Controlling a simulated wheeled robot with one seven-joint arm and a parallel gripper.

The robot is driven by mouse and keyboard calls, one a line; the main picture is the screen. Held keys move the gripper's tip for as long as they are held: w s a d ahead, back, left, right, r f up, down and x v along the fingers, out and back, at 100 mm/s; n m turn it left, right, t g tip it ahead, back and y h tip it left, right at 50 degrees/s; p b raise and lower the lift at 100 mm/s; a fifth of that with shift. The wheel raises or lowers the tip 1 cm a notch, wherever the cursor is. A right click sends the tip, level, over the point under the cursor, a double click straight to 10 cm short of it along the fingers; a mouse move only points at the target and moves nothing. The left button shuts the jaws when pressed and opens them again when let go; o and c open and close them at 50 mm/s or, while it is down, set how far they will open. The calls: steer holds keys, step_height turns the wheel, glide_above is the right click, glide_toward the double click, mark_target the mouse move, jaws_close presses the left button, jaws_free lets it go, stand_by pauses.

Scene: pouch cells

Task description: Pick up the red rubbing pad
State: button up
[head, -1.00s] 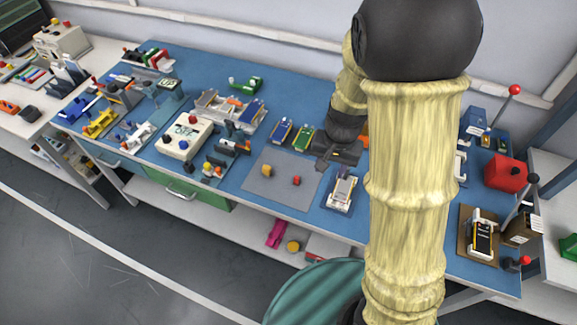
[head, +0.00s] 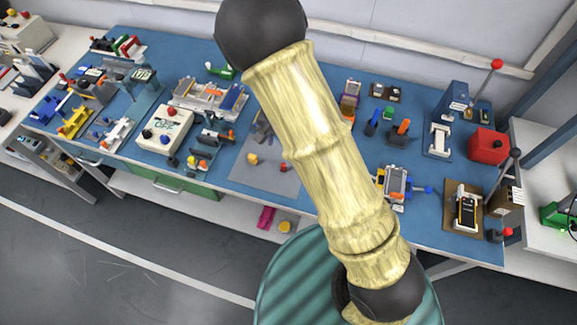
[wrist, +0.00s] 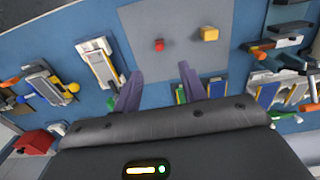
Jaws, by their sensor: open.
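The red rubbing pad (head: 283,168) is a small red piece on the grey mat (head: 240,176) on the blue bench, at the edge of my arm in the head view. In the wrist view the red pad (wrist: 159,45) lies beyond the fingertips, roughly in line with the gap between them. My gripper (wrist: 161,70) is open, with two purple fingers apart and nothing between them. In the head view my arm hides the gripper and part of the mat.
A yellow block (wrist: 209,33) sits near the pad on the same mat. A white-and-grey fixture (wrist: 99,62) stands left of the mat in the wrist view. Several tools and fixtures crowd the bench, including a white box with buttons (head: 165,128) and a red box (head: 488,145).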

glide_above(283, 165)
steer(key=f, duration=0.9)
steer(key=shift+d+f+p, duration=0.2)
steer(key=shift+p, duration=0.15)
steer(key=shift+s, duration=0.1)
steer(key=shift+a+f+p, duration=0.2)
steer(key=shift+f+p, duration=0.55)
steer(key=shift+f, duration=1.85)
steer(key=shift+c, duration=0.2)
jaws_close()
